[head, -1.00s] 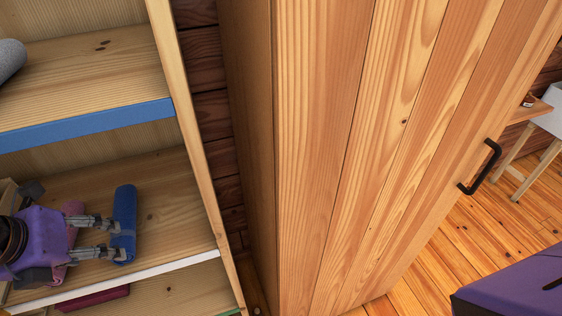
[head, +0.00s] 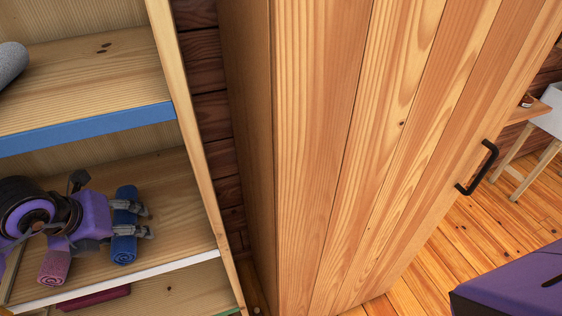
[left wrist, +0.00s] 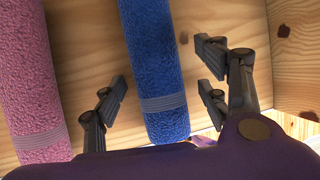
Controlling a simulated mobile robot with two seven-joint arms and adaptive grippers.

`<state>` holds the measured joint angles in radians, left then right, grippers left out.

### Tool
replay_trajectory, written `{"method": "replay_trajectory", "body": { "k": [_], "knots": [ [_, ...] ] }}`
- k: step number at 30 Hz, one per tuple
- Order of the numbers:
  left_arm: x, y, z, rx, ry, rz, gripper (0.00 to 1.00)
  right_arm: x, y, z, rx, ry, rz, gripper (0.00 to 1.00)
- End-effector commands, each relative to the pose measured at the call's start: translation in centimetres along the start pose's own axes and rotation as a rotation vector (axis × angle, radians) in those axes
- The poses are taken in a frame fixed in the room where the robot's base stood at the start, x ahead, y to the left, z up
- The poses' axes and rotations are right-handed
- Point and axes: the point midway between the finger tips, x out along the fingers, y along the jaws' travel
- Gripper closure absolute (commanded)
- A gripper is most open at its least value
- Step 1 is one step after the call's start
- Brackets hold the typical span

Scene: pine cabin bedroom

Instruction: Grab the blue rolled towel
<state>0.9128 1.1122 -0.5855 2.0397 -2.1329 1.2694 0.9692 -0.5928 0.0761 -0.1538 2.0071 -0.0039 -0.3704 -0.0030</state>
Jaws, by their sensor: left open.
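The blue rolled towel (head: 124,248) lies on the middle shelf, its rolled end toward the shelf's front edge. My left gripper (head: 146,221) reaches across it from the left, open, with its fingers covering part of the towel in the head view. In the left wrist view, the blue towel (left wrist: 152,60) runs between the open fingers of my left gripper (left wrist: 160,88), with gaps on both sides. A grey band wraps the towel. Whether the fingers are level with it or above it is unclear. My right gripper is not in view.
A pink rolled towel (head: 54,267) lies left of the blue one on the same shelf (head: 178,215). The shelf's side panel (head: 190,130) stands to the right, with bare board before it. The blue-edged shelf (head: 90,127) is above. A dark red item (head: 95,298) sits below.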

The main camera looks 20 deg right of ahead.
Motion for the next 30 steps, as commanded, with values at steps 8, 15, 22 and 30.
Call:
{"method": "replay_trajectory", "body": {
  "k": [8,15,22,30],
  "knots": [
    [-0.1,0.0,0.0,-0.001,0.0,0.0,0.61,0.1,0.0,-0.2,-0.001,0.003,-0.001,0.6],
    [-0.1,0.0,0.0,-0.001,0.0,-0.001,0.82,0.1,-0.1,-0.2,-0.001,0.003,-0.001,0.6],
    [-0.4,-0.1,0.2,-0.001,-0.001,-0.001,0.82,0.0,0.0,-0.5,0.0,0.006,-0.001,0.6],
    [-3.5,-0.9,1.6,0.001,-0.009,-0.002,0.82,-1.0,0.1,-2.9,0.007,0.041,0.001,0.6]
  ]
}}
